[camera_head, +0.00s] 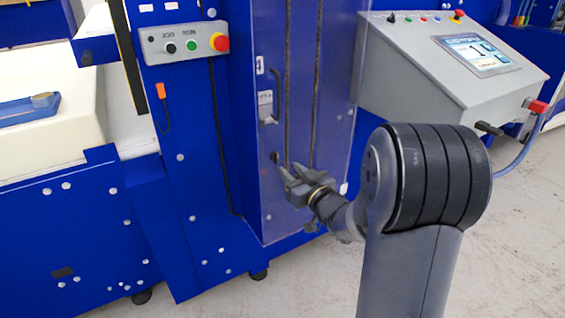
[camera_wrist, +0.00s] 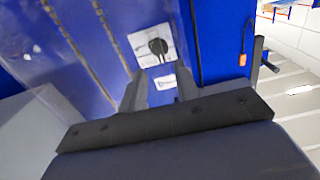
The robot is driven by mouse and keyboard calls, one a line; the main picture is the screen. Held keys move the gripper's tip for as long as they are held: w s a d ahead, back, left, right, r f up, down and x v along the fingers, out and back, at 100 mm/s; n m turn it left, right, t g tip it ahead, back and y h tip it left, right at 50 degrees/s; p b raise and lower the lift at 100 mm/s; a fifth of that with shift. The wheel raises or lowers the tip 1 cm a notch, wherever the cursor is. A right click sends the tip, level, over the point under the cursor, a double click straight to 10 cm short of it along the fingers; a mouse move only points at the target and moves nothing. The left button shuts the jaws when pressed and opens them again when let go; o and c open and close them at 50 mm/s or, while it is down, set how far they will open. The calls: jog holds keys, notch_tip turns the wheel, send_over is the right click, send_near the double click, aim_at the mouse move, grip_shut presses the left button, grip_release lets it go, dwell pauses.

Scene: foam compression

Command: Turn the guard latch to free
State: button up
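The guard latch is a dark knob (camera_wrist: 158,47) on a pale square plate in the wrist view, just beyond my fingertips. In the head view, the pale plate (camera_head: 265,105) sits on the blue guard door, with a small label above it. My gripper (camera_head: 288,176) is in front of the door, below the plate. In the wrist view my gripper (camera_wrist: 160,85) has two grey fingers spread apart with nothing between them. The knob stands clear of both fingers. Its exact turn position is hard to read.
A slim vertical handle (camera_head: 278,95) is beside the plate. A grey console (camera_head: 450,65) with a screen juts out at right. A button box (camera_head: 185,43) with a red stop is at upper left. An orange tag (camera_head: 160,90) hangs below it.

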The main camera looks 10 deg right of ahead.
aim_at(278, 158)
jog(key=x, duration=0.5)
jog(key=shift+w+a, duration=0.2)
jog(key=shift+w, duration=0.15)
jog(key=shift+c, duration=0.4)
grip_shut()
